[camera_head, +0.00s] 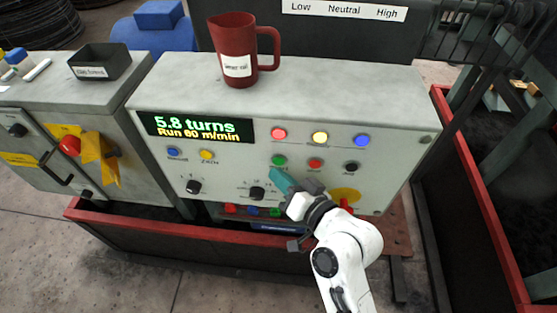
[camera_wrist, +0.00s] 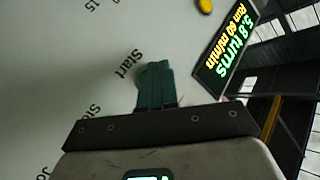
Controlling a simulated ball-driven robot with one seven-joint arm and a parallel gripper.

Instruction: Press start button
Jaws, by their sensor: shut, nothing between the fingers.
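The green start button (camera_head: 279,160) sits on the front of the light grey control panel (camera_head: 320,180), below the display (camera_head: 196,128), which reads "5.8 turns" and "Run 60 m/min". My gripper (camera_head: 274,171) is shut and empty, its teal fingertips just below and left of the button in the head view. In the wrist view, my shut fingers (camera_wrist: 153,70) point at the panel beside the printed "Start" label (camera_wrist: 130,63). The button does not show there; the fingers may hide it. I cannot tell whether they touch the panel.
A red stop button (camera_head: 316,163) and black jog button (camera_head: 351,167) are to the right. Black knobs (camera_head: 257,193) are below. A red mug (camera_head: 234,50) stands on top of the panel. A red-edged trough (camera_head: 120,222) runs beneath.

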